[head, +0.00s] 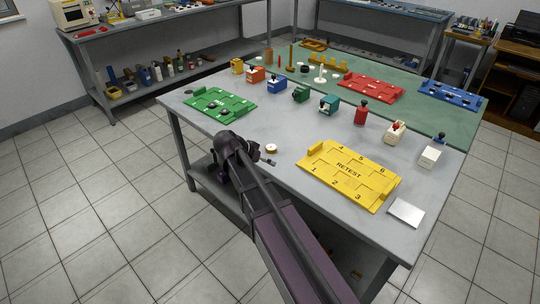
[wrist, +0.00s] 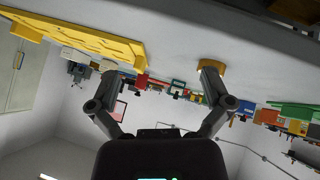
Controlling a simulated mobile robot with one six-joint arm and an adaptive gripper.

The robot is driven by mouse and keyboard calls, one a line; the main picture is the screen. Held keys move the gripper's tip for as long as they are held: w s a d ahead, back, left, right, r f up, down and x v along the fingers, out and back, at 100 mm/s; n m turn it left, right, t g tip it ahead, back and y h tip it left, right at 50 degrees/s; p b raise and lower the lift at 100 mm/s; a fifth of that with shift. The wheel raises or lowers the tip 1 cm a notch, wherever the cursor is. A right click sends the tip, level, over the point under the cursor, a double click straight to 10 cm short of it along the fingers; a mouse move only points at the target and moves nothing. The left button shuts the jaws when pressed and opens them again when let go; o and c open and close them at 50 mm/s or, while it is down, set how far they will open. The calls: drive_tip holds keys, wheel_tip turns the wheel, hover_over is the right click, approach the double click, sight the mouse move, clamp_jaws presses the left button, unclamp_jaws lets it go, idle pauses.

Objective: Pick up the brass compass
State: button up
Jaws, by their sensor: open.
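The brass compass (head: 271,148) is a small round disc with a pale top. It lies on the grey table near the front edge, between the green tray and the yellow tray. My gripper (head: 264,158) is low at the table edge, close in front of the compass. The wrist view is upside down; there my gripper (wrist: 158,70) shows its two fingers spread wide with nothing between them. The compass (wrist: 216,64) appears behind the tip of the right-hand finger, partly covered by it, off the middle of the jaws.
The yellow RETEST tray (head: 349,174) lies right of the compass, the green tray (head: 219,105) to the left. Several coloured blocks with knobs stand in a row behind. The grey table (head: 300,133) is bare around the compass.

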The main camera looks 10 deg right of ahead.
drive_tip(key=w+a+r+m+t+h+b, duration=0.2)
drive_tip(key=w+a+m+h, duration=0.1)
drive_tip(key=w+a, duration=0.4)
drive_tip(key=shift+w+m+t, duration=0.15)
drive_tip(key=shift+m+t, duration=0.25)
drive_tip(key=shift+m, duration=0.2)
drive_tip(key=shift+d, duration=0.1)
drive_tip(key=b, duration=0.4)
approach(272, 147)
drive_tip(key=x, duration=0.3)
drive_tip(key=shift+w+f, duration=0.15)
drive_tip(key=shift+w, duration=0.05)
drive_tip(key=shift+w+d+f, duration=0.1)
drive_tip(key=shift+w+d, duration=0.05)
drive_tip(key=shift+d, duration=0.15)
